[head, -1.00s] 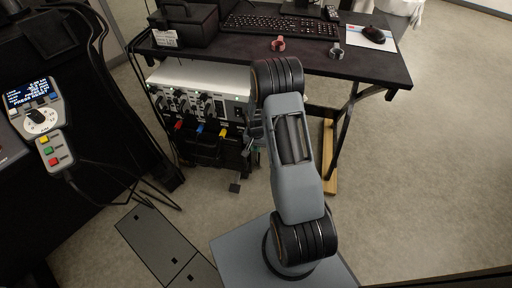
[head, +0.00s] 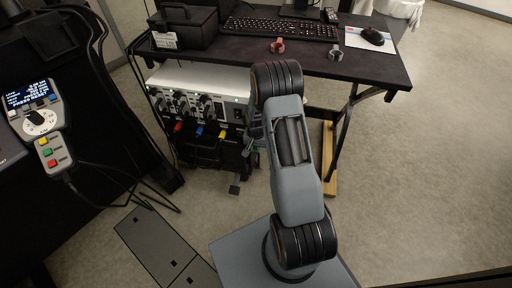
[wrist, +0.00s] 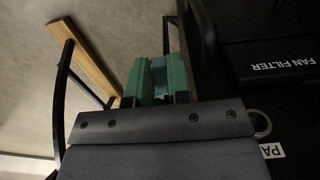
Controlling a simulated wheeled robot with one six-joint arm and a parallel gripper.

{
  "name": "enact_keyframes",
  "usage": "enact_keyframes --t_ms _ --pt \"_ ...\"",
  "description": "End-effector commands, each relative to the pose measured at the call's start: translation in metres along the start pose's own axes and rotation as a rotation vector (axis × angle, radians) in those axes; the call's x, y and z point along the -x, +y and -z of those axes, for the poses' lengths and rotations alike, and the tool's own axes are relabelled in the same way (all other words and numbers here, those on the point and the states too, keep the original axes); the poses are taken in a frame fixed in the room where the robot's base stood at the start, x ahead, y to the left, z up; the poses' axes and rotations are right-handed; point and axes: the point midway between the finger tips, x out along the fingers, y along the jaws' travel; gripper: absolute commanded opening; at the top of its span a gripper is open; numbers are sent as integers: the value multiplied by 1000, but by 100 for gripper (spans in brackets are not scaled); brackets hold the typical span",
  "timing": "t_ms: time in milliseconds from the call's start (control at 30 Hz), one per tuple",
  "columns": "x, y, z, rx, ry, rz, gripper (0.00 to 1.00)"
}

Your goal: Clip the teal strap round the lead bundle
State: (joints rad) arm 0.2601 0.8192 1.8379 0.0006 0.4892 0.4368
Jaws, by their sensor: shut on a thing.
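My gripper (wrist: 158,88) shows in the wrist view as two green fingers. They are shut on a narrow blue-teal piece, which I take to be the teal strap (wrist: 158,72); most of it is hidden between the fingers. In the head view my arm hides most of the gripper, beside the right end of the instrument box (head: 205,80). Leads with red, blue and yellow plugs (head: 199,131) hang at the box's front. The lead bundle cannot be made out clearly against the dark rack, and I cannot tell whether the strap touches it.
A black desk (head: 370,68) stands above the box, with a red clip (head: 278,46), a grey clip (head: 335,52), a keyboard (head: 282,28) and a mouse (head: 372,37). A handheld controller (head: 40,120) is at left. A wooden bar (head: 329,160) lies by the desk leg. Floor at right is clear.

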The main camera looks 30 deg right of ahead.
Motion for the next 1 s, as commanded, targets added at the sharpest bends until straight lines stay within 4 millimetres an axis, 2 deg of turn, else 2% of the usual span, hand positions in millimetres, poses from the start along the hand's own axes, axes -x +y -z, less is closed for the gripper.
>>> enact_keyframes --t_ms 33,67,333,533,800,1000 --pt "1 0 3 -1 10 4 0" --pt "1 0 4 -1 10 4 19" --pt "1 -1 2 0 7 3 45" --pt "0 0 2 0 5 2 49" --pt "0 0 1 0 5 2 73" --pt "0 0 1 0 5 2 73"
